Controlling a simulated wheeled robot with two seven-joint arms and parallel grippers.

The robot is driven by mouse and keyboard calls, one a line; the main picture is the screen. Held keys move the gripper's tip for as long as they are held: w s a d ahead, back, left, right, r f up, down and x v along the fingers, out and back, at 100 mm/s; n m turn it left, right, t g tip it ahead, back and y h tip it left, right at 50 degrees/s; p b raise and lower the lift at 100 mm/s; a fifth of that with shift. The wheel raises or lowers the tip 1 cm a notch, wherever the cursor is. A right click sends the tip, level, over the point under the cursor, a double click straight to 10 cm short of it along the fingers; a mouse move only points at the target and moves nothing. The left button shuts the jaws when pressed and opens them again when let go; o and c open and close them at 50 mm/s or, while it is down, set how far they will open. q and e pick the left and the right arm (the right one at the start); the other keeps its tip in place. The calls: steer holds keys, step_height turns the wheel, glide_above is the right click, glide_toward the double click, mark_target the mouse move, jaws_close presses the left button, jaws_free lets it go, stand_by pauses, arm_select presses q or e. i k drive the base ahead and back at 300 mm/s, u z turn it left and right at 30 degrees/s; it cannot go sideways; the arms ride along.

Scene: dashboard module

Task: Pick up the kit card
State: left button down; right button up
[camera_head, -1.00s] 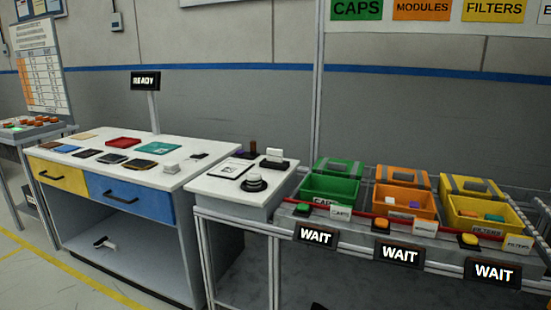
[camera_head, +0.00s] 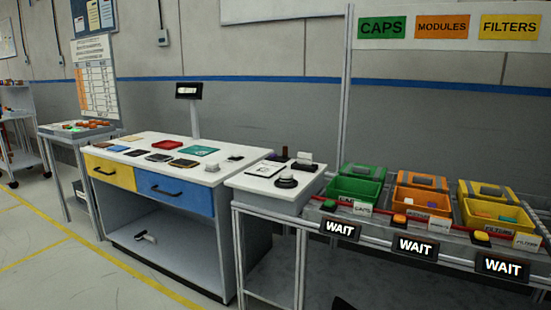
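A flat white card with dark print (camera_head: 265,169), which looks like the kit card, lies on the white top of the small stand (camera_head: 243,182) in the middle of the view. A round black-and-white device (camera_head: 286,181) stands just right of it. The print is too small to read. Neither of my grippers can be made out in the head view.
A white workbench (camera_head: 222,178) with yellow and blue drawers stands to the left, with several flat coloured and dark items on it. Green (camera_head: 357,190), orange (camera_head: 420,202) and yellow (camera_head: 497,216) bins stand right, behind WAIT signs. Open floor lies at left.

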mark_target(305, 158)
steer(key=u, duration=0.5)
steer(key=i, duration=1.1)
steer(key=u, duration=0.2)
